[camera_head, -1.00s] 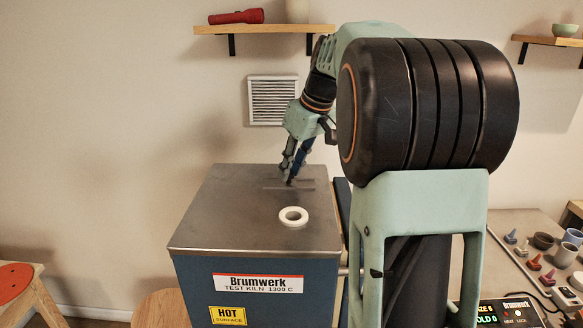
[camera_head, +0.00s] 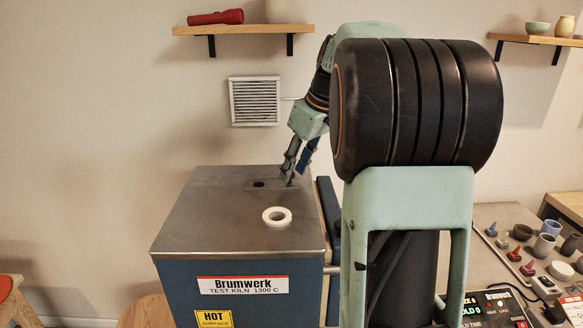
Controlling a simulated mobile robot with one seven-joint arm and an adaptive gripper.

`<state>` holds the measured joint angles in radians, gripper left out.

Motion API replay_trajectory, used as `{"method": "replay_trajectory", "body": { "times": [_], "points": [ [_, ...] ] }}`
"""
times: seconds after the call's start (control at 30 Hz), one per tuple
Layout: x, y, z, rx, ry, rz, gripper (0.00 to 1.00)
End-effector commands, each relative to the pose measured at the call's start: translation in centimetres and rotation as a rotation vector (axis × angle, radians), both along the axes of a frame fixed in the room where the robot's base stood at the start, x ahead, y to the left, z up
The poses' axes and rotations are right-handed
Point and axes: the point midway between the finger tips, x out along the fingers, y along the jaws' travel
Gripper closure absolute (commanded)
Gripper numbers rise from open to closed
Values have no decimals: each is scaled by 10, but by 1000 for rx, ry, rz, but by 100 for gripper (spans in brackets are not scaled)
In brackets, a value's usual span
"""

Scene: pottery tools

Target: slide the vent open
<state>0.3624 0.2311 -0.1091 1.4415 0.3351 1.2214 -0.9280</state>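The kiln (camera_head: 215,215) is a blue box with a grey metal top. The vent is on that top, toward the back. A dark round hole (camera_head: 259,184) shows there, with the flat vent slide (camera_head: 277,187) to its right. My gripper (camera_head: 292,177) points down at the slide's right part, its fingertips at or very near the surface. The fingers partly hide the contact, so I cannot tell whether they are shut on a knob or only pressing beside it.
A white ring (camera_head: 277,217) lies on the kiln top in front of the vent. A louvred wall grille (camera_head: 255,101) and a shelf with a red torch (camera_head: 216,17) are behind. A table (camera_head: 490,217) with small pots and a controller (camera_head: 494,309) is at right.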

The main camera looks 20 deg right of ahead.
Motion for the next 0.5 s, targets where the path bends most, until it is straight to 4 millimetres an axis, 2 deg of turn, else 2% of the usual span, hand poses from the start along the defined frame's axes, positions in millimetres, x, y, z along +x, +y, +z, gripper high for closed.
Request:
{"method": "replay_trajectory", "body": {
  "times": [0.33,0.5],
  "points": [
    [0,2,2,2,-1,3,63],
    [-7,-2,22,1,-4,1,63]
  ]
}}
